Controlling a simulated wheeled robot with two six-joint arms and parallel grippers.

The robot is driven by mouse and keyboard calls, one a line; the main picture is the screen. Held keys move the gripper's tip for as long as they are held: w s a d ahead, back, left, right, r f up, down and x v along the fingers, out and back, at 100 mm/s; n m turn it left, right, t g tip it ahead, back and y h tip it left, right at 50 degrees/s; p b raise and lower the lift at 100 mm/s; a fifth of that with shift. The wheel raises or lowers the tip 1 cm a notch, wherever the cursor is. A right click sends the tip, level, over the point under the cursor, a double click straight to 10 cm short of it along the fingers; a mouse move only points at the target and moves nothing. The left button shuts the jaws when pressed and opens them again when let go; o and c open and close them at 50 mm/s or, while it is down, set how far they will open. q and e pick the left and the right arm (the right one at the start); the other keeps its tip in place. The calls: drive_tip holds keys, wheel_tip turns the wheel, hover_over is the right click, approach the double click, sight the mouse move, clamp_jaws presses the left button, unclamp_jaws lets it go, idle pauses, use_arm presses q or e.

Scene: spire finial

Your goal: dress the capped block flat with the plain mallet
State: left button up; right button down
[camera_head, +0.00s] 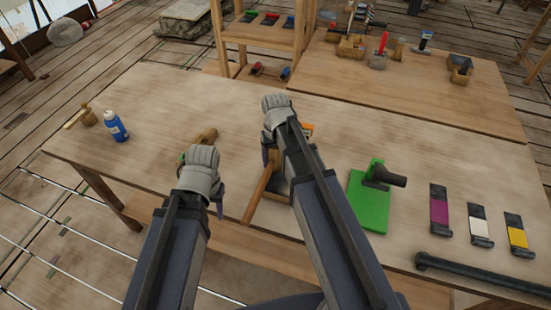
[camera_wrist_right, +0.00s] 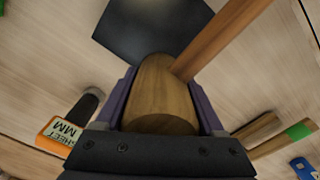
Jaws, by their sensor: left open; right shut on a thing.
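My right gripper (camera_head: 268,148) is shut on a plain wooden mallet; its handle (camera_head: 261,187) slants toward the table's front edge. In the right wrist view the rounded wooden head (camera_wrist_right: 165,90) sits between the fingers, with the handle (camera_wrist_right: 225,38) running to the upper right. A dark slab (camera_wrist_right: 150,28) lies beyond the head; whether they touch is unclear. My left gripper (camera_head: 213,198) is open, left of the mallet, with its fingertips mostly hidden. A wooden piece (camera_head: 207,136) with a green band lies just beyond it. I cannot make out the capped block for certain.
A blue bottle (camera_head: 116,126) and a small wooden tool (camera_head: 82,117) stand at the left. A green plate (camera_head: 368,207) with a dark-handled tool lies right of my right arm. Magenta (camera_head: 439,212), white (camera_head: 479,228) and yellow (camera_head: 518,238) pieces and a dark bar (camera_head: 480,273) lie farther right.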

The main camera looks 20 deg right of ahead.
sight(276, 149)
use_arm(q)
drive_tip(key=shift+r, duration=0.1)
use_arm(e)
wheel_tip(276, 149, up, 4)
drive_tip(key=p, duration=0.4)
drive_tip(key=shift+r, duration=0.25)
use_arm(q)
wheel_tip(276, 149, up, 4)
drive_tip(key=shift+r, duration=0.1)
use_arm(e)
drive_tip(key=shift+f, duration=0.1)
